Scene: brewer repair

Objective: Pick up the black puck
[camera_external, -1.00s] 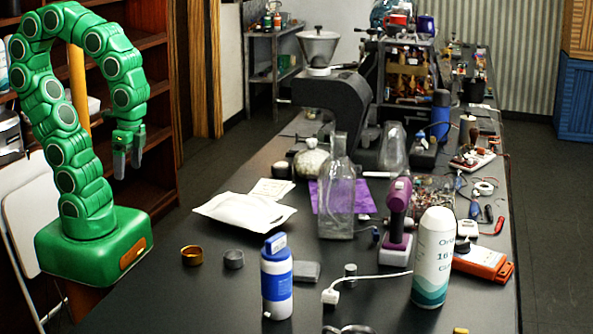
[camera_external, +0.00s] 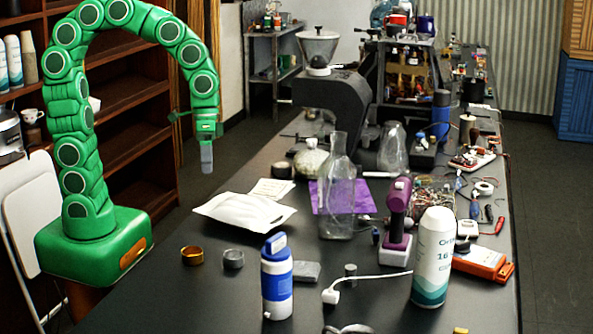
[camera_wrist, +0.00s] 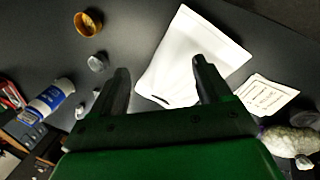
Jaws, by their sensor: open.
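My gripper (camera_external: 206,158) hangs in the air at the left of the long dark table, pointing down, above and left of the white pouch. In the wrist view my gripper (camera_wrist: 160,66) is open, its two dark fingers wide apart with nothing between them. A low dark round thing (camera_external: 282,170), perhaps the black puck, lies on the table behind the white card and beside a pale lumpy ball. It is well to the right of my gripper. I cannot tell surely that it is the puck.
A blue-and-white bottle (camera_external: 277,282), a clear glass bottle (camera_external: 338,200) and a black grinder (camera_external: 335,105) stand upright.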

